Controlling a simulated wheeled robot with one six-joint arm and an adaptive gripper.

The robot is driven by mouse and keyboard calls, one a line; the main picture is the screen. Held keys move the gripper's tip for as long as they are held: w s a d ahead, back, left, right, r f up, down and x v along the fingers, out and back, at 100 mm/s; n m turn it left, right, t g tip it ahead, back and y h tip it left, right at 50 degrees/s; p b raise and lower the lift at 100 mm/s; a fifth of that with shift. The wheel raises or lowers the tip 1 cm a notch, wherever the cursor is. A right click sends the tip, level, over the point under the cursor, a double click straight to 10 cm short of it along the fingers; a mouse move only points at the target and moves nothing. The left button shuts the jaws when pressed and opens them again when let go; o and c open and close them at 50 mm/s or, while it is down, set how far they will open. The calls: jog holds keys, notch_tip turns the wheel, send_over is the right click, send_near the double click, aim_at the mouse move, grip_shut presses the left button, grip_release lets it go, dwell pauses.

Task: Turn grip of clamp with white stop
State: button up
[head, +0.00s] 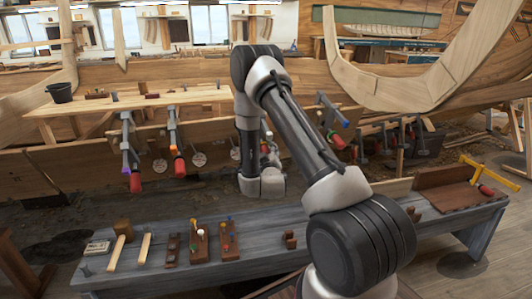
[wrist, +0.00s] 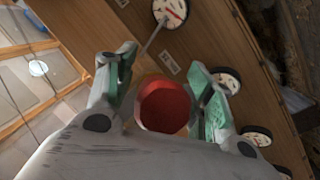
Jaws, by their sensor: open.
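In the wrist view a round red clamp grip (wrist: 165,105) shows end-on between the two green-padded fingers of my gripper (wrist: 168,92). The fingers are open, one on each side of the grip; I cannot tell whether either touches it. The rest of this clamp is hidden behind its grip, and I see no white stop in either view. In the head view my gripper (head: 269,154) is at the plank, mostly hidden behind my own arm. To its left hang a clamp with an orange stop (head: 172,108) and another clamp with a red grip (head: 136,182).
Round dials (head: 199,159) sit along the plank, and one dial (wrist: 228,80) shows close to a finger in the wrist view. More clamps (head: 331,110) hang right of my arm. A grey bench (head: 270,242) with tools stands in front.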

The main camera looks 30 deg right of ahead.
jog(key=shift+w+d, duration=0.15)
jog(key=shift+w, duration=0.15)
jog(key=c, duration=1)
jog(key=shift+a+f+m+y, duration=0.1)
jog(key=shift+a+m+y, duration=0.05)
jog(key=shift+m+y, duration=0.7)
jog(key=shift+a+m+y, duration=0.1)
jog(key=shift+m+y, duration=0.55)
jog(key=shift+y, duration=0.3)
